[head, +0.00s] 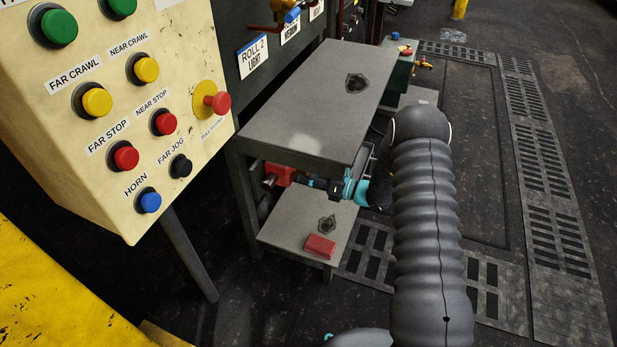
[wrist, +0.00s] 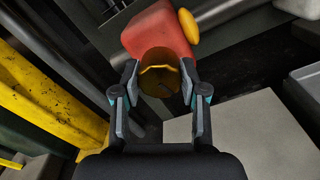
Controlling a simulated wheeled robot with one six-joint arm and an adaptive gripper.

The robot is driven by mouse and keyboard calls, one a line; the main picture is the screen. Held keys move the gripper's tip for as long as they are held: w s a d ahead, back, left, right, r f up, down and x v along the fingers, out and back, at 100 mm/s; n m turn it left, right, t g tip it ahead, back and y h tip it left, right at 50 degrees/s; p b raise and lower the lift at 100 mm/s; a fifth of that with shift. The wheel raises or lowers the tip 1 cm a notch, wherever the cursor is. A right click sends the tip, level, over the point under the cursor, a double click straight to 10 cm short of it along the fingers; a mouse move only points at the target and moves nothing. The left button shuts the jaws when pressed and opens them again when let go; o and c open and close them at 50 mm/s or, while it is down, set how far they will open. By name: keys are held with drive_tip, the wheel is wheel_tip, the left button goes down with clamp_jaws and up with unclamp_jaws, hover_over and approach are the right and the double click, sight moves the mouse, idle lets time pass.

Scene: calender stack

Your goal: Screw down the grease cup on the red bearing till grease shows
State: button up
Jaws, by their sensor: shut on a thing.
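The red bearing (wrist: 160,32) fills the top middle of the wrist view. It also shows in the head view (head: 279,173), under the grey table and partly hidden. The brass-yellow grease cup (wrist: 159,62) sits against the bearing's near side, between my fingertips. My gripper (wrist: 159,78) is shut on the cup, one finger on each side. In the head view my gripper (head: 326,186) reaches in under the tabletop from the right, and the cup cannot be made out there. I cannot tell whether any grease shows.
The grey tabletop (head: 320,95) overhangs my gripper. A lower shelf (head: 290,233) carries a red block (head: 320,246). A cream button panel (head: 110,120) stands at the left. A yellow knob (wrist: 188,25) is beside the bearing. Floor at the right is clear.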

drive_tip(key=o, duration=1.1)
drive_tip(key=shift+s+a, duration=0.15)
drive_tip(key=shift+a, duration=0.1)
drive_tip(key=shift+o, duration=0.2)
drive_tip(key=shift+d, duration=0.2)
drive_tip(key=shift+d, duration=0.1)
drive_tip(key=v, duration=1.1)
drive_tip(key=shift+d, duration=0.4)
